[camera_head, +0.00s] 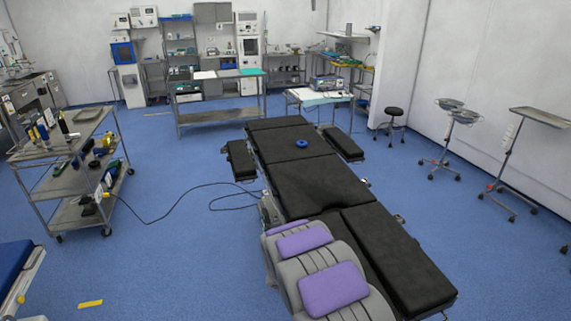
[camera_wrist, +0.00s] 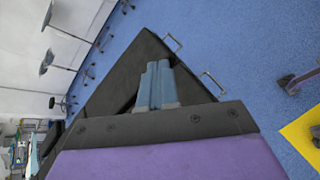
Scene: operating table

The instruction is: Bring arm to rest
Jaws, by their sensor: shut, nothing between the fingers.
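My gripper (camera_wrist: 157,64) shows in the wrist view as two blue-grey fingers side by side, shut with nothing between them. Behind them is the black padded operating table (camera_wrist: 120,85). A dark, purple-panelled part of my own arm fills the bottom of that view. In the head view the operating table (camera_head: 318,184) runs from the middle to the lower right. Grey and purple parts of my own body cover its near left side. I cannot make out the gripper's fingers in the head view.
A blue ring-shaped object (camera_head: 302,143) lies on the operating table. A steel trolley (camera_head: 72,158) with tools stands at the left, and a cable (camera_head: 165,213) lies on the floor. Tray stands (camera_head: 540,118) are at the right.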

